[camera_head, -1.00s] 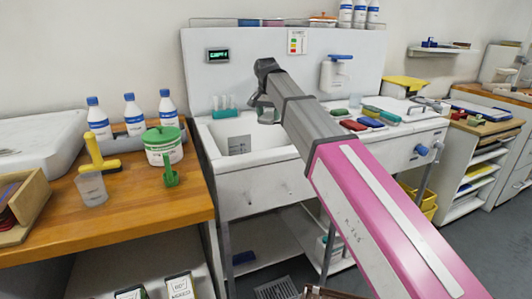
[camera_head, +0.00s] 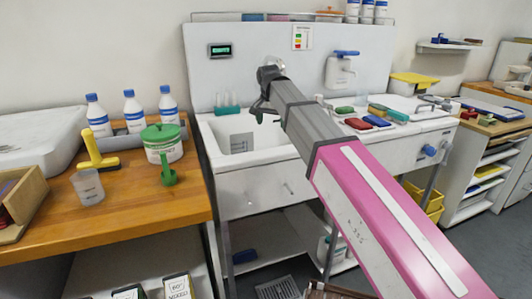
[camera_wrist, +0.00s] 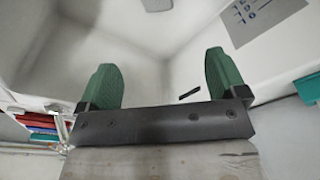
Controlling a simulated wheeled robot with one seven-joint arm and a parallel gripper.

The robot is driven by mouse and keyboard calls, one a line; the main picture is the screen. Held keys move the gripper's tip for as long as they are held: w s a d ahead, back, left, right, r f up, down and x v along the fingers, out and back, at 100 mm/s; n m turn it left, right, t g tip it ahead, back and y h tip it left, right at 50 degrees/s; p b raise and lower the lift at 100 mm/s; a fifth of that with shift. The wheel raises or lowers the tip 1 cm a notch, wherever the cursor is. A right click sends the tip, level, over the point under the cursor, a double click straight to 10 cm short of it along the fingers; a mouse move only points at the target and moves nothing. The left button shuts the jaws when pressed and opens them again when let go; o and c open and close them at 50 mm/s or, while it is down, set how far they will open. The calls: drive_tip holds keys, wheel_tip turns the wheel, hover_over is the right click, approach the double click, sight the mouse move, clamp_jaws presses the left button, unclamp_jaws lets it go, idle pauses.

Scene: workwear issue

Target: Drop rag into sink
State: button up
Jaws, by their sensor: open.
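The white sink (camera_head: 250,184) stands in the middle, with a deep basin and a grey label on its inner wall. My gripper (camera_head: 259,110) is over the basin, pointing down. In the wrist view my gripper (camera_wrist: 162,78) has its two green fingers wide apart, with nothing between them. Behind them are the pale basin walls (camera_wrist: 150,35) and a small dark mark. I cannot make out a rag in either view; part of the basin floor is hidden by the sink's front wall and my arm.
Red, blue and green items (camera_head: 375,121) lie on the sink's right ledge. A wooden bench (camera_head: 120,205) on the left carries bottles, a green-lidded tub (camera_head: 162,147) and a clear cup (camera_head: 88,187). A backboard with a dispenser (camera_head: 340,72) rises behind the sink.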

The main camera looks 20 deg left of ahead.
drive_tip(key=shift+r, duration=0.15)
wheel_tip(320, 180, up, 10)
drive_tip(key=s, duration=0.1)
drive_tip(key=shift+s+r, duration=0.2)
drive_tip(key=shift+s, duration=0.1)
idle(0.3)
